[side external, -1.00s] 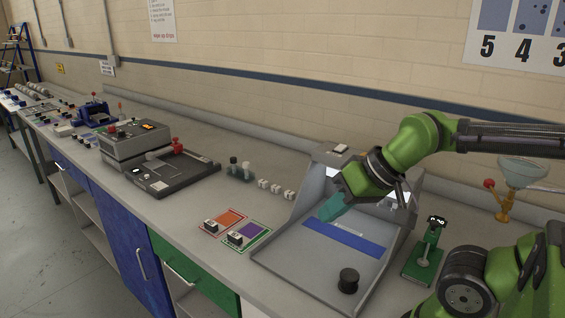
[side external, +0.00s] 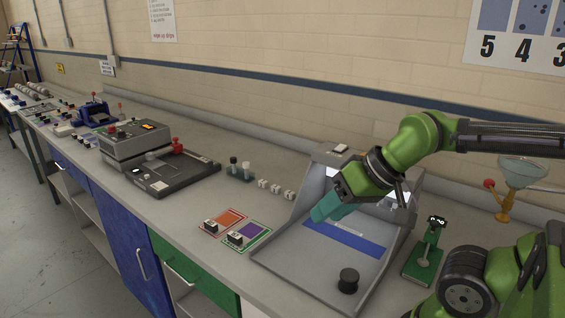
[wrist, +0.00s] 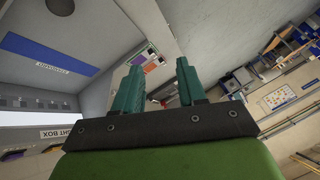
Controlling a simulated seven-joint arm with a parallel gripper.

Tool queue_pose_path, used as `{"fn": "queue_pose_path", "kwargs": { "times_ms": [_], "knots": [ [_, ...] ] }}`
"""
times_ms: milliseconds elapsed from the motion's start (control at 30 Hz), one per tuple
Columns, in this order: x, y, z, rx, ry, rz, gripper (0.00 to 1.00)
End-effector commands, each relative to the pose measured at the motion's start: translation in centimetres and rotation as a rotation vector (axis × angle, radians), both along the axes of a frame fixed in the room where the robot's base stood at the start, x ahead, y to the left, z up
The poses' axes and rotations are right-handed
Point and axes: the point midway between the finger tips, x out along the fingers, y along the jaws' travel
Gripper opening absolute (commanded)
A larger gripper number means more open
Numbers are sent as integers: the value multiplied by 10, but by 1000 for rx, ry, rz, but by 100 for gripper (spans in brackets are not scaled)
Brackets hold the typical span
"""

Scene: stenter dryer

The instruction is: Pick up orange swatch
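The orange swatch (side external: 228,218) lies flat on the bench in a red-edged frame, left of the light box. A small black-and-white block (side external: 211,226) sits on its near left corner.
A purple swatch (side external: 251,233) with its own block (side external: 234,238) lies beside the orange one. The grey light box (side external: 290,255) has raised side walls and a blue strip (side external: 345,238). A black knob (side external: 348,280) stands on its tray. White cubes (side external: 276,188) sit behind the swatches.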

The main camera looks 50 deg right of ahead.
Motion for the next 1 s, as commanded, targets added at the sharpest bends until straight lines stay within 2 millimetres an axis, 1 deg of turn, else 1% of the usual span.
{"fn": "queue_pose_path", "kwargs": {
  "times_ms": [33, 67, 300, 400, 467, 533, 567, 667, 767, 800, 867, 900, 967, 1000],
  "knots": [
    [0, 0, 0, 0, 0, 0, 49],
    [0, 0, 0, 0, 0, 0, 51],
    [0, 0, 0, 0, 1, 0, 51],
    [2, 0, -7, 1, 30, 1, 51],
    [6, 0, -13, 1, 64, 1, 51],
    [17, 0, -17, -1, 103, 0, 51],
    [24, -1, -18, -3, 119, 1, 51],
    [55, -3, -19, -20, 166, 11, 51],
    [90, -7, -21, -45, 203, 30, 51],
    [105, -8, -23, -56, 215, 39, 51],
    [128, -10, -27, -74, 233, 55, 51],
    [143, -12, -30, -88, 243, 66, 51],
    [167, -14, -37, -107, 255, 84, 51],
    [183, -16, -42, -123, 263, 97, 51]
  ]
}}
